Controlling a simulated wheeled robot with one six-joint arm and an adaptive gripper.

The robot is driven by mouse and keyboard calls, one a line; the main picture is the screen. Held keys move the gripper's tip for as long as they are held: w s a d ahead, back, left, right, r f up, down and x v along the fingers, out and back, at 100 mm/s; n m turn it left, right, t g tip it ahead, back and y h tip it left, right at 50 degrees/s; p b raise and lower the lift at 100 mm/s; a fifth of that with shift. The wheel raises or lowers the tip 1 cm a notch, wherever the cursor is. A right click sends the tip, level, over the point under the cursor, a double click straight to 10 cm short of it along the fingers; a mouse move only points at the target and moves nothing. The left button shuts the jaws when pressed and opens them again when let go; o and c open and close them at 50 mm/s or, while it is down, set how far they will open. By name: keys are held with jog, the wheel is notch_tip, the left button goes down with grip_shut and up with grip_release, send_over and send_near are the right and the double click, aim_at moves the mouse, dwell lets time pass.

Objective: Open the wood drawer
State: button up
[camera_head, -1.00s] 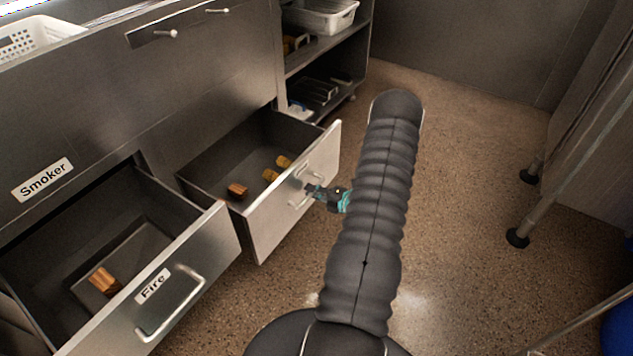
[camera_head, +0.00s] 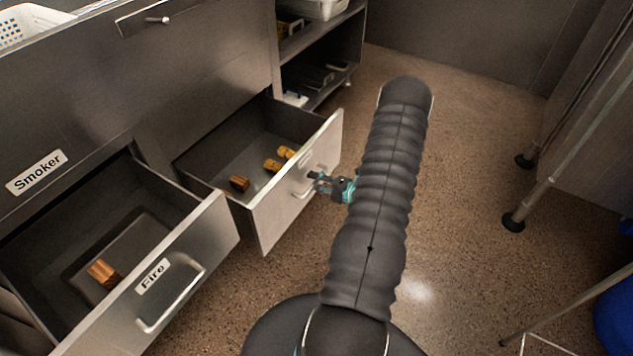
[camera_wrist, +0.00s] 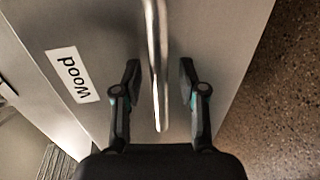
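The wood drawer (camera_head: 285,205) stands pulled out from the cabinet, with several wood pieces (camera_head: 271,166) inside. In the wrist view its label reads "wood" (camera_wrist: 72,75), upside down, beside a metal bar handle (camera_wrist: 157,75). My gripper (camera_head: 318,183) is at the drawer's front; in the wrist view its two fingers (camera_wrist: 160,82) stand apart on either side of the handle. Gaps show between the fingers and the bar, so it is open around the handle. In the head view my arm hides part of the gripper.
The drawer labelled "Fire" (camera_head: 140,310) is also pulled out at left, with a wood block (camera_head: 103,273) in it. Above it is a "Smoker" label (camera_head: 37,172). A shelf unit (camera_head: 340,55) stands behind. Metal legs (camera_head: 514,221) stand on the right; the floor (camera_head: 460,150) between is clear.

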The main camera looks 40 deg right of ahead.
jog(key=v, duration=1.2)
dwell(0.5)
